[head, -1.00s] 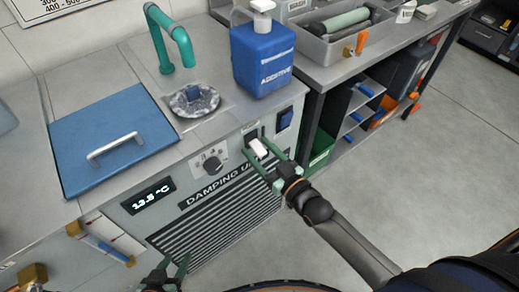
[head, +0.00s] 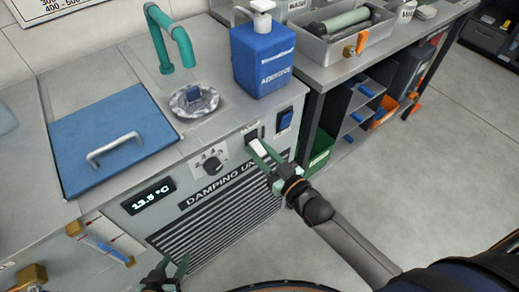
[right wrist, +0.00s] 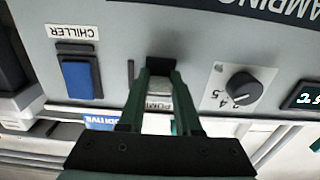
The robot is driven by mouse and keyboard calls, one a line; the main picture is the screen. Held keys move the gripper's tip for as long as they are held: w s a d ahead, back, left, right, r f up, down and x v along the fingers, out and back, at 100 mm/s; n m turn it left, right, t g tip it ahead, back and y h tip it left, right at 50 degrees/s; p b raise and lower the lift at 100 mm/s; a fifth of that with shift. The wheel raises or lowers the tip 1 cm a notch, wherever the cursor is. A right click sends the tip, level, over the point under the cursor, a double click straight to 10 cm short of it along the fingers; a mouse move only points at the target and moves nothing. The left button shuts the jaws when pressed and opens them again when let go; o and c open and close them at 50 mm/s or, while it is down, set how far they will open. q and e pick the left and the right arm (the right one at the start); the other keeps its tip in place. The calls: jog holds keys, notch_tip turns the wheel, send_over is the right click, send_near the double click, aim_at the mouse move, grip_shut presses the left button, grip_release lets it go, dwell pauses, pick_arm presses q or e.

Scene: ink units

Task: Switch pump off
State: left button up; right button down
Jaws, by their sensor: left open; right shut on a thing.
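The pump switch (head: 259,145) is a pale lever on the front panel of the damping unit, below a dark slot. My right gripper (head: 261,146) is at the panel, with its green fingers shut on the lever. In the right wrist view, the grey lever (right wrist: 160,86) sits between the two fingers, with a dark recess beside it and a partly covered PUMP label (right wrist: 159,103). The fingers hide the lever's sides, and its exact setting is hard to tell. My left gripper (head: 174,263) is open and empty at the bottom left, in front of the grille.
A blue chiller switch (head: 285,120) and a dial (head: 212,163) flank the pump switch. A display (head: 152,197) reads 13.5 °C. A blue additive bottle (head: 262,58) stands on top, near the teal tap (head: 172,40). Floor at right is clear.

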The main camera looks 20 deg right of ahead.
jog(key=shift+f+t+b, duration=0.3)
jog(key=shift+f+b, duration=0.1)
jog(key=shift+b, duration=0.55)
jog(key=shift+w+t+b, duration=0.1)
jog(key=shift+t+b, duration=0.2)
jog(key=shift+b, duration=0.2)
jog(key=shift+r+y, duration=0.15)
jog(key=shift+y, duration=0.15)
jog(key=c, duration=0.6)
grip_release()
jog(key=p+v, duration=0.1)
jog(key=v, duration=1.1)
jog(key=shift+s, duration=0.25)
